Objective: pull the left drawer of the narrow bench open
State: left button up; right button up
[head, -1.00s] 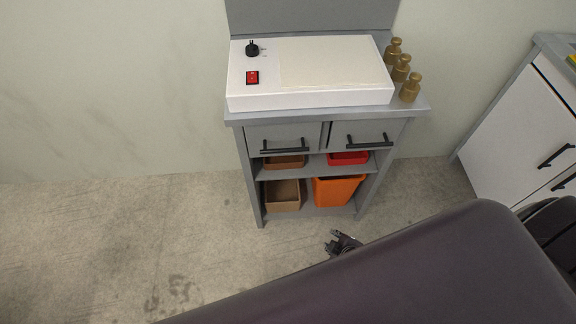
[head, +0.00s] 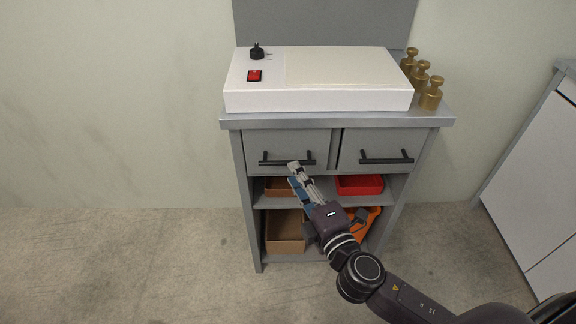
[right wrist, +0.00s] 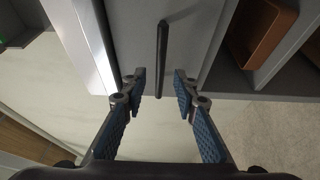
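The narrow grey bench (head: 240,190) has two drawers side by side, both shut. The left drawer (head: 270,143) has a dark bar handle (head: 275,162). My right gripper (head: 297,172) is in front of this drawer, its fingertips at the handle's right part in the head view. In the right wrist view the gripper (right wrist: 158,92) is open, with the handle (right wrist: 162,58) running lengthwise and its near end showing between the fingertips. I cannot tell whether any finger touches it. My left gripper is not in view.
Brown, red (head: 359,184) and orange bins sit on the shelves below. A white cabinet (head: 535,170) stands right; floor on the left is clear.

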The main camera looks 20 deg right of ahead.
aim_at(280, 152)
jog(key=w, duration=0.5)
jog(key=shift+w+a, duration=0.3)
jog(key=shift+w, duration=0.05)
grip_shut()
